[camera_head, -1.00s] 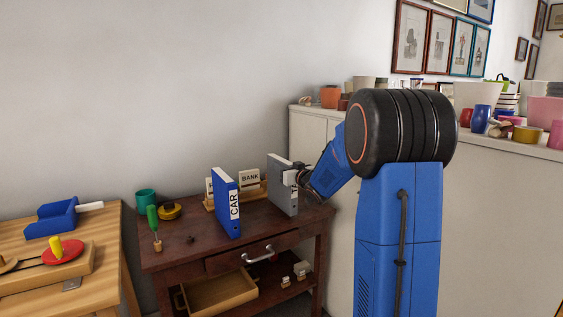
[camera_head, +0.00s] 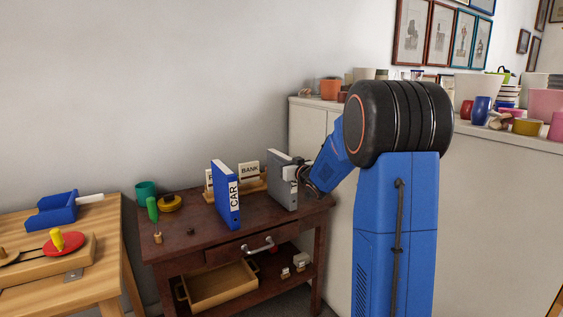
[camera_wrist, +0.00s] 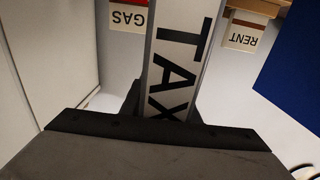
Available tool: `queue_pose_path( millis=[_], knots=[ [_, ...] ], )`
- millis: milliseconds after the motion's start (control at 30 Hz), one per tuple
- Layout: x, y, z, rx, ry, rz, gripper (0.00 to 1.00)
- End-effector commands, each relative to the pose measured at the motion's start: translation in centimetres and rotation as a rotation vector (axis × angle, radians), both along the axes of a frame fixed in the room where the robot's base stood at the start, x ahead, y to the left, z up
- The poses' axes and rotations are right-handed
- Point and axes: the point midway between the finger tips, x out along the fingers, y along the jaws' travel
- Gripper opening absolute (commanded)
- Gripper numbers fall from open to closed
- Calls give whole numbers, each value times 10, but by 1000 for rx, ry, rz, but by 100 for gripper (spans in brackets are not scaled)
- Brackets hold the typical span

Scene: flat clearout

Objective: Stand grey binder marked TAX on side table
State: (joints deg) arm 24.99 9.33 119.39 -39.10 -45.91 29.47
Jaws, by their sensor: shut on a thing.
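The grey binder marked TAX (camera_head: 282,182) stands upright at the right end of the dark wooden side table (camera_head: 190,232). Its white spine label with the letters TAX (camera_wrist: 178,60) fills the middle of the wrist view. My gripper (camera_head: 297,173) is shut on the binder from the right, at its spine side. In the wrist view my gripper (camera_wrist: 160,112) has the spine between its dark fingers. The binder's lower edge is at the tabletop; I cannot tell whether it bears fully on it.
A blue binder marked CAR (camera_head: 226,195) stands left of the grey one. Behind them is a wooden rack with a BANK card (camera_head: 249,168).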

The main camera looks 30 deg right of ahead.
Motion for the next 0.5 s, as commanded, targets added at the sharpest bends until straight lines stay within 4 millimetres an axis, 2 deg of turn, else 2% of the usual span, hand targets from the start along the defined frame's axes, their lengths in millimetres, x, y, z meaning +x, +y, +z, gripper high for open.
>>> queue_pose_path(
  millis=[433,467,500],
  knots=[
    [0,0,-6,-1,-2,0,0],
    [0,0,-6,-1,-2,1,35],
    [0,0,-6,-1,-2,1,45]
  ],
)
